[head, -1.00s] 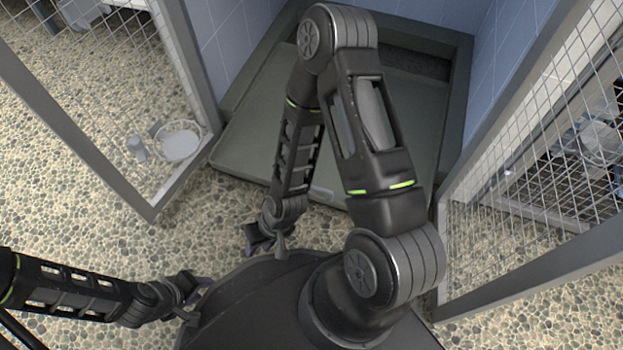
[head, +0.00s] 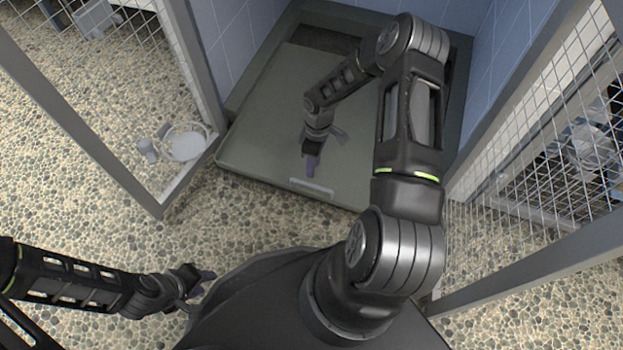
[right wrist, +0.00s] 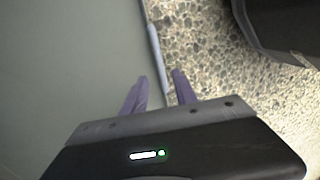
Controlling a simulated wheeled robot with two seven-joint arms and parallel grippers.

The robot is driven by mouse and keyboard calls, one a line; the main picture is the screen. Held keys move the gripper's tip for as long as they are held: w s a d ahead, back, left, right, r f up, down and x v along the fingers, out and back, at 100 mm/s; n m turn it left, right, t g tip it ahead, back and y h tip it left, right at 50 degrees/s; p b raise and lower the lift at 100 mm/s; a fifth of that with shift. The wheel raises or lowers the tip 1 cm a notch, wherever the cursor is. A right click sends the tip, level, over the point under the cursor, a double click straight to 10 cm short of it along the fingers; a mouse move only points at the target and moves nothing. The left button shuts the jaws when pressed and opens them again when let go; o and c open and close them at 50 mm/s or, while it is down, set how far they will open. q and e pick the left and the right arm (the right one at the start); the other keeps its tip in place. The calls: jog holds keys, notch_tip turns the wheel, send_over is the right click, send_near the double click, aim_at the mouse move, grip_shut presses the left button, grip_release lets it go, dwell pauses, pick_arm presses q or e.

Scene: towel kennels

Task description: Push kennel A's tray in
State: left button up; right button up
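Kennel A's tray, taken to be the flat grey-green tray (head: 262,120), lies in the blue-walled bay, its front edge towards me. A pale handle strip (head: 312,187) is on that front edge. My right gripper (head: 311,172) is over the tray's front part, just behind the handle. My right arm hides part of the tray's right side. My left gripper (head: 204,284) is over the floor at lower left, its opening unclear.
Open mesh doors stand at the left (head: 110,170) and right (head: 530,160) of the bay. A white bowl (head: 187,146) and a small cup-like item (head: 147,151) are at the left door. Pebbled floor (head: 250,205) in front of the tray is clear. A dark gap (head: 330,40) shows behind the tray.

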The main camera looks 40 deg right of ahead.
jog(key=f+b, duration=0.1)
jog(key=f, duration=0.1)
jog(key=f+b, duration=0.1)
jog(key=f, duration=0.2)
jog(key=a+f, duration=0.1)
jog(key=f, duration=0.1)
jog(key=shift+s+a+f+b, duration=0.1)
jog(key=shift+s+f+b, duration=0.15)
jog(key=shift+s+b, duration=0.15)
grip_shut()
dwell(1.1)
